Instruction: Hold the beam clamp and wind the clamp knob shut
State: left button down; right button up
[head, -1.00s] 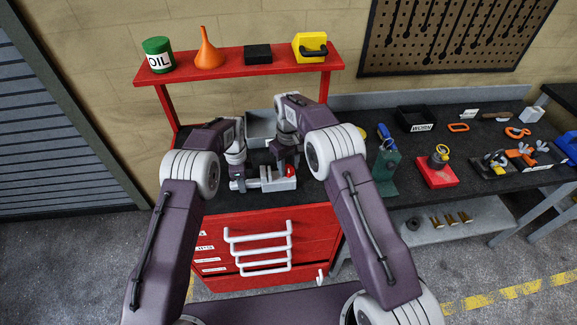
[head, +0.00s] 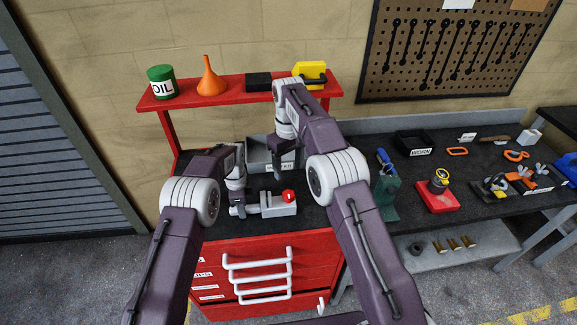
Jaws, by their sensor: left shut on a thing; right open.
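The grey beam clamp (head: 269,209) lies on the black top of the red cabinet. Its red clamp knob (head: 289,196) faces up at the right end and has a small pale mark. My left gripper (head: 240,209) is at the clamp's left end and shut on it; the arm hides part of the grip. My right gripper (head: 279,174) is open and empty, raised above and behind the knob, apart from it. The forearm partly hides its fingers.
A grey bin (head: 258,153) stands just behind the clamp. The red shelf (head: 225,91) above carries an oil can, an orange funnel and boxes.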

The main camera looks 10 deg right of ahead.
dwell(0.4)
pick_arm(q)
jog(key=c, duration=1.1)
grip_release()
